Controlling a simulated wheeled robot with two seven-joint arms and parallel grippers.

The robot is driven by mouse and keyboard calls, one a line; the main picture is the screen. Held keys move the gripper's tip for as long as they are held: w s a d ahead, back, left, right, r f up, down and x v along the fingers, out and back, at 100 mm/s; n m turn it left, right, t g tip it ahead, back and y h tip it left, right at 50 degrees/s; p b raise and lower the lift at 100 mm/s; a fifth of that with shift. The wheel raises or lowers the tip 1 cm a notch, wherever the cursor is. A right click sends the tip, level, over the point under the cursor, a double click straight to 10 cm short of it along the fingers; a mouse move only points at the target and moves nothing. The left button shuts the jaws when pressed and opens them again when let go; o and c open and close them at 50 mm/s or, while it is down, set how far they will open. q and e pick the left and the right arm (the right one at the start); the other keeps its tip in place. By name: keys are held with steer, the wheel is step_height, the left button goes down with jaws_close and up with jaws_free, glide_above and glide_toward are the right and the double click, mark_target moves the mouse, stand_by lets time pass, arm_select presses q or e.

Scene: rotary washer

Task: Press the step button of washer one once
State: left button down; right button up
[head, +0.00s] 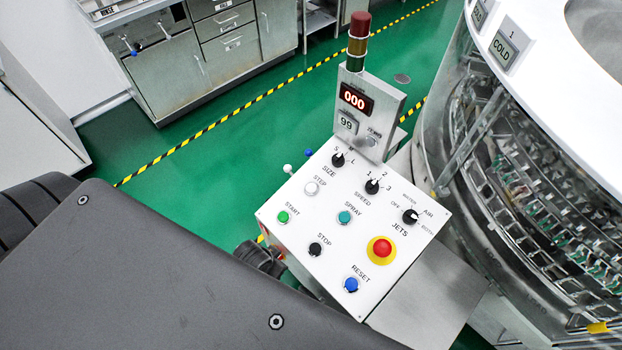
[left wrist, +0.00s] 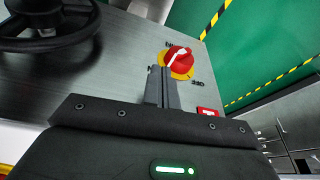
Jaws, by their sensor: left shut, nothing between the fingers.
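The control panel (head: 330,250) is a white sloped box in the middle of the head view. The step button (head: 312,188) is a white round button at its upper left, below the size knob (head: 338,159) and above the green start button (head: 283,217). Nothing covers it. My left gripper (left wrist: 163,72) shows in the left wrist view, its fingers together and empty. They point toward a steel panel with a red rotary switch (left wrist: 180,62) on a yellow disc; whether they touch it I cannot tell. The left fingertips cannot be made out in the head view. My right gripper is out of view.
A red emergency button (head: 382,248) sits on the panel's right side. A display post (head: 367,115) with a signal light stands behind the panel. The large round washer (head: 500,150), labelled 1 COLD, is at right. A black handwheel (left wrist: 50,25) shows in the left wrist view.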

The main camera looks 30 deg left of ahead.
arm_select(q)
step_height(320, 180, up, 11)
steer(key=w+p, duration=0.1)
steer(key=p, duration=0.1)
steer(key=w+r+t, duration=0.1)
steer(key=w, duration=0.2)
steer(key=w+d+r+t+h, duration=0.1)
steer(key=w, duration=0.2)
steer(key=w+d+r+m+t, duration=0.1)
steer(key=w+t, duration=0.1)
steer(key=w, duration=0.1)
steer(key=shift+w+d+h, duration=0.2)
steer(key=shift+w+h, duration=0.1)
steer(key=shift+w, duration=0.1)
steer(key=w+r+h, duration=0.1)
steer(key=w, duration=0.1)
steer(key=w+d+r+m+t+h+p, duration=0.1)
steer(key=w+r, duration=0.1)
steer(key=w+r+h, duration=0.1)
steer(key=w, duration=0.1)
steer(key=shift+w+d+r+m+t, duration=0.15)
steer(key=shift+d+r+m+t, duration=0.15)
steer(key=shift+d+r, duration=0.1)
steer(key=w+a+r+g+h+p, duration=0.1)
steer(key=a+r+g+h, duration=0.2)
steer(key=a+r+h, duration=0.1)
steer(key=shift+a+r+m+h+p, duration=0.4)
steer(key=shift+a+r, duration=0.2)
steer(key=shift+a, duration=0.05)
steer(key=shift+w, duration=0.1)
